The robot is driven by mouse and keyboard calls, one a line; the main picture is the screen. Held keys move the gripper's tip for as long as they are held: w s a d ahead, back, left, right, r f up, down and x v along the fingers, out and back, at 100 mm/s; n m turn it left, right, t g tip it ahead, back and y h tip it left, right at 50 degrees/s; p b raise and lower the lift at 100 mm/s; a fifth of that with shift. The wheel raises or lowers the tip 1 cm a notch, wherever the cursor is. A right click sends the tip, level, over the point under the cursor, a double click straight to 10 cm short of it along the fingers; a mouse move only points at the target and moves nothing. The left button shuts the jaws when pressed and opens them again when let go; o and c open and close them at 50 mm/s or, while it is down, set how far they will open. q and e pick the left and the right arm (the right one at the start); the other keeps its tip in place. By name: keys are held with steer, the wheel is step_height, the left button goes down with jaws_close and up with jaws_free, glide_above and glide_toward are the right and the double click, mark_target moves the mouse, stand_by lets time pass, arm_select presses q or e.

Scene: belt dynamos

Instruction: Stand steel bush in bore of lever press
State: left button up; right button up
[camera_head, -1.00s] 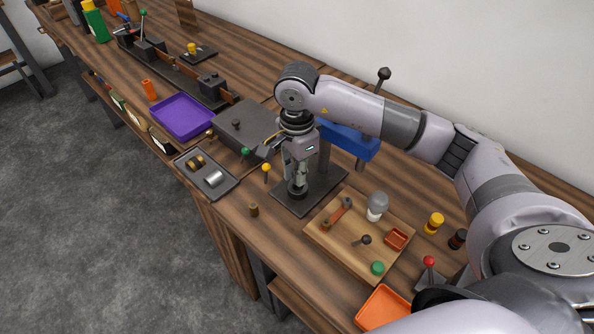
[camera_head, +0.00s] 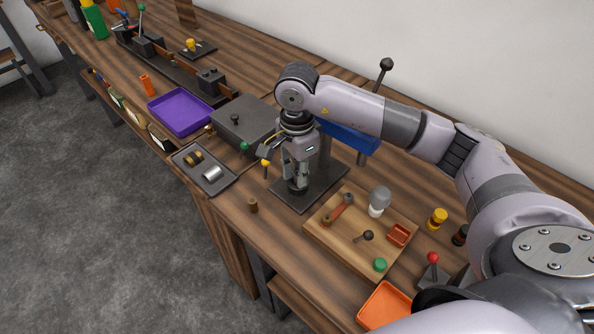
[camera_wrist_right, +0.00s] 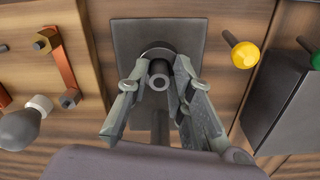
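The steel bush (camera_wrist_right: 159,82) is a grey ring-ended cylinder, seen nearly end-on in the right wrist view. It stands upright at the dark round bore seat (camera_wrist_right: 157,53) on the square base plate of the lever press (camera_head: 322,186). How deep it sits is hidden. My right gripper (camera_head: 297,184) points down over the seat, under the press's blue body (camera_head: 350,138). In the right wrist view its fingers (camera_wrist_right: 159,72) are spread on either side of the bush, with narrow gaps showing. My left gripper is not in view.
A dark tray (camera_head: 226,187) with a steel cylinder and brass rings lies left of the press. A wooden board (camera_head: 340,249) with small parts lies in front right. Yellow (camera_head: 266,163) and green knobs stand close left of the gripper. A small brown peg (camera_head: 253,205) stands near the bench edge.

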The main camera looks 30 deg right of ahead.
steer(key=o, duration=0.3)
steer(key=shift+o, duration=0.2)
step_height(320, 180, up, 12)
stand_by(0.5)
stand_by(0.6)
